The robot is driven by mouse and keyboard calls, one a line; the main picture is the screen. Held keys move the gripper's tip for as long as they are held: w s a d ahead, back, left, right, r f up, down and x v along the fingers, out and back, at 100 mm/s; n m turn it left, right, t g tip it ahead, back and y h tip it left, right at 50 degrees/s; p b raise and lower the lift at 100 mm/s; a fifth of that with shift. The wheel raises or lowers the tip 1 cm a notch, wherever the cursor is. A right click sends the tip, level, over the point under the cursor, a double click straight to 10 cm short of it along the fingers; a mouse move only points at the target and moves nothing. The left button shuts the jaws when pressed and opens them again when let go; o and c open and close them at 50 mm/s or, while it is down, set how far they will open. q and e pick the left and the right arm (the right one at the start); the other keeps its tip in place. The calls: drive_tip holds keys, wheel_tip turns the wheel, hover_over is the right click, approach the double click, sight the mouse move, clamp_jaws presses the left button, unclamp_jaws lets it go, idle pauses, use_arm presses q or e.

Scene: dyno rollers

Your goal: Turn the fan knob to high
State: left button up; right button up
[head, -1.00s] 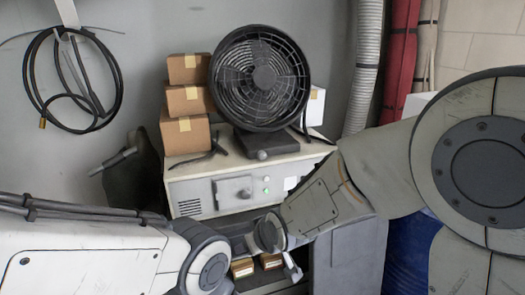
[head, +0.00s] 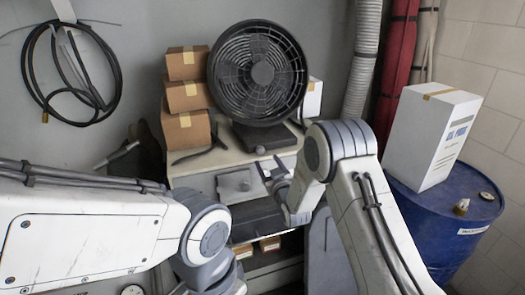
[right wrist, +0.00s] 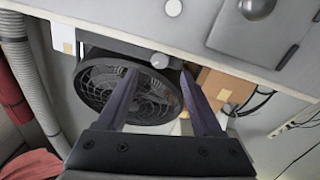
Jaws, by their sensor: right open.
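The black round fan (head: 258,75) stands on top of the grey cabinet, its grille facing me. Its small pale round knob (head: 260,150) is at the front of the fan's base. In the right wrist view the picture is turned over; the fan (right wrist: 110,92) and knob (right wrist: 159,60) show beyond the fingers. My right gripper (head: 268,170) is just below and in front of the knob. In its wrist view, the gripper (right wrist: 158,73) is open and empty, with the knob between the fingertip directions but apart from them. My left arm is at lower left; its gripper is out of sight.
The cabinet (head: 207,182) has a front door with a handle. Stacked cardboard boxes (head: 188,97) stand left of the fan, and a white box (head: 432,135) sits on a blue drum (head: 470,205) at right. My right forearm hides part of the cabinet's right side.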

sight(261, 152)
drive_tip(key=shift+p+x, duration=1.1)
drive_tip(key=shift+x, duration=1.95)
drive_tip(key=shift+c, duration=0.3)
